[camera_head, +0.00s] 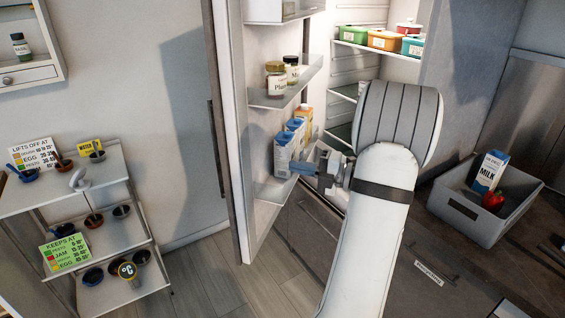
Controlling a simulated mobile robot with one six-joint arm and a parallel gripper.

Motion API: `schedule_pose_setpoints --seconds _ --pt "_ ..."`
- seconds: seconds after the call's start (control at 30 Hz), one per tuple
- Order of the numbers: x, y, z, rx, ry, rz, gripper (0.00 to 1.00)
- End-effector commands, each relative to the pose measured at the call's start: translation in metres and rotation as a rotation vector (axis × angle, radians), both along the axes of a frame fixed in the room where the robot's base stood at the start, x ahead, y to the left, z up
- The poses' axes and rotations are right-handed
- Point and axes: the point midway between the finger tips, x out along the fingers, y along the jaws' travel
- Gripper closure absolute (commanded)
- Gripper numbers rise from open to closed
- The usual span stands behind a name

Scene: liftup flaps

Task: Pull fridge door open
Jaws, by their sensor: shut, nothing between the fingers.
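The fridge door (257,213) stands wide open, swung out to the left. Its inner side faces me, with shelves holding jars (276,77) and cartons (284,152). A dark vertical handle (213,150) shows at the door's outer left side. The fridge interior (345,65) is lit, with coloured boxes (383,40) on an upper shelf. My gripper (298,168) is at the inner side of the door, by the lower door shelf and close to the blue and white carton. It is shut and empty. I cannot tell whether it touches the carton or shelf. My arm hides part of the interior.
A grey crate (455,208) with a milk carton (490,172) and a red item (493,201) stands on the right counter. A tiered shelf (112,170) with signs and small pots is at the left. Bare floor (210,275) lies between the shelf and door.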

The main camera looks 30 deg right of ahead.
Motion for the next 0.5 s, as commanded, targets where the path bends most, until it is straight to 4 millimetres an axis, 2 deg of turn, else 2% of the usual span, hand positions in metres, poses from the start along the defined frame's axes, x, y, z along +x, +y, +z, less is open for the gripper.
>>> schedule_pose_setpoints --seconds 0.3,0.5 --pt "0.053 0.043 0.003 0.001 0.003 0.004 1.00" --pt "0.082 0.064 0.003 0.002 0.003 0.002 1.00"
